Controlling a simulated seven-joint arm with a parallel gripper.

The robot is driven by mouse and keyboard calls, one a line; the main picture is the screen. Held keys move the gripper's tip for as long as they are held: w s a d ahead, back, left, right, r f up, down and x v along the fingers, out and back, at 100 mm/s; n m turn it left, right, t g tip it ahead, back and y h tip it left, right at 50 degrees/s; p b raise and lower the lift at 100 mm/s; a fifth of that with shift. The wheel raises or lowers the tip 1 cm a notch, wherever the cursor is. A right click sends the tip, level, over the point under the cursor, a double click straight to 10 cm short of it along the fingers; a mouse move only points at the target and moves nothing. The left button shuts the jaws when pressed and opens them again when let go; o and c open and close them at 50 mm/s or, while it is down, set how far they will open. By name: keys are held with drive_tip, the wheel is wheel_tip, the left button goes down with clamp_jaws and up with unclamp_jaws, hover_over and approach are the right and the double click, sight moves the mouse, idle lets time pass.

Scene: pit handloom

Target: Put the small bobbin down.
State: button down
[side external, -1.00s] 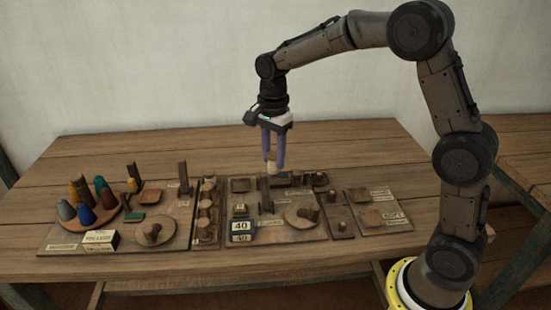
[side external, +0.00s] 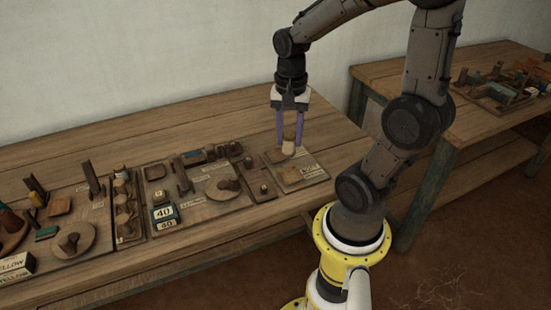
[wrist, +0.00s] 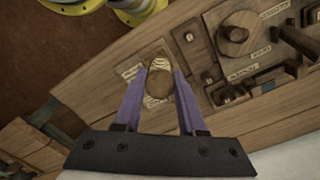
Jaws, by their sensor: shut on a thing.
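My gripper (side external: 289,139) points straight down with its purple fingers closed on a small bobbin (side external: 288,148). The bobbin is brown with a pale lower part and is upright. In the wrist view the bobbin (wrist: 160,85) sits between the two fingertips, its brown end towards me and pale wound bands at one side. It is over the right-hand board (side external: 308,182), which has small square pads; the front pad (side external: 290,176) is visible and the rear pad (side external: 274,156) is beside the bobbin. I cannot tell whether the bobbin touches the board.
A board with a round disc (side external: 223,190) and a narrow board with a small knob (side external: 263,188) lie to the left. A number 40 box (side external: 163,215) stands further left, past it a row of spools (side external: 123,205). The table behind the boards is bare.

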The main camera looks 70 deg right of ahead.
drive_tip(key=shift+m, duration=0.9)
drive_tip(key=w+d+f, duration=0.2)
drive_tip(key=d+f, duration=0.1)
drive_tip(key=w+d+f, duration=0.2)
drive_tip(key=d+f, duration=0.1)
drive_tip(key=d, duration=0.1)
drive_tip(key=w+d+f, duration=0.2)
drive_tip(key=w+d, duration=0.1)
drive_tip(key=shift+d+f, duration=0.2)
drive_tip(key=shift+f, duration=0.2)
drive_tip(key=shift+w+d+f, duration=0.1)
drive_tip(key=shift+w+f, duration=0.05)
drive_tip(key=shift+f, duration=1.55)
drive_tip(key=shift+f, duration=0.1)
drive_tip(key=shift+c, duration=2.4)
unclamp_jaws()
